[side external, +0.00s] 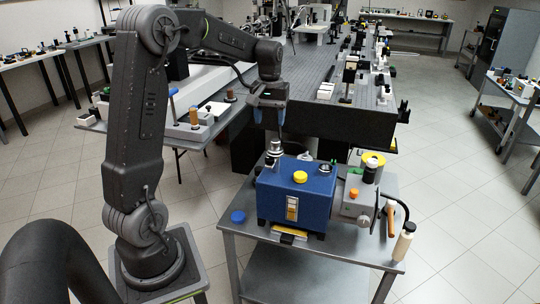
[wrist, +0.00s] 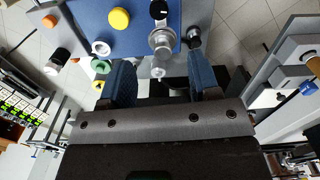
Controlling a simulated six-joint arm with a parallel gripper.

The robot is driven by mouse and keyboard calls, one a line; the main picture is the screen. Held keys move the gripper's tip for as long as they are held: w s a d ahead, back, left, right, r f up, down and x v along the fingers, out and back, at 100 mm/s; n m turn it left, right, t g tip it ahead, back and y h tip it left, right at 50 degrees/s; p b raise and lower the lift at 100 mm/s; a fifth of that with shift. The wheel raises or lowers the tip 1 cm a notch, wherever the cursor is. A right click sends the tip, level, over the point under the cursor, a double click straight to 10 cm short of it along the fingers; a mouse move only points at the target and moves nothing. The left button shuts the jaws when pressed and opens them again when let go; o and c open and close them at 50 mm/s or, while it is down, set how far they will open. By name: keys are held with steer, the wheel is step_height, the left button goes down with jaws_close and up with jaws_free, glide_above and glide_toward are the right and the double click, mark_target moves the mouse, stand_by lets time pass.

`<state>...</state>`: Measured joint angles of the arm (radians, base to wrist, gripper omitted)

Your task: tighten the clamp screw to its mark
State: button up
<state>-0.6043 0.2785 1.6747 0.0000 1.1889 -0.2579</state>
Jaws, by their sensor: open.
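A blue box-shaped instrument (side external: 275,205) stands on a grey cart, with a yellow knob (side external: 300,177) on top. A silver stepped metal fitting (side external: 274,152) rises at its back left corner. In the wrist view this fitting (wrist: 162,40) lies between and beyond my fingers, with a small pale round end (wrist: 158,72) pointing towards me. I cannot tell for certain which part is the clamp screw, and no mark is readable. My gripper (side external: 271,122) is open and empty above the back left of the box. Its two blue fingers also show in the wrist view (wrist: 160,68), apart from the fitting.
A grey unit (side external: 363,207) with a yellow-topped black cylinder (side external: 372,165) and an orange handle (side external: 391,221) stands right of the box. A blue cap (side external: 238,217) lies on the cart's left. A large optical table (side external: 335,110) is behind. Air around my gripper looks clear.

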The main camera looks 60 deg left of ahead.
mark_target(270, 157)
step_height(270, 157, down, 12)
steer(key=shift+f, duration=0.25)
stand_by(0.3)
steer(key=c, duration=0.9)
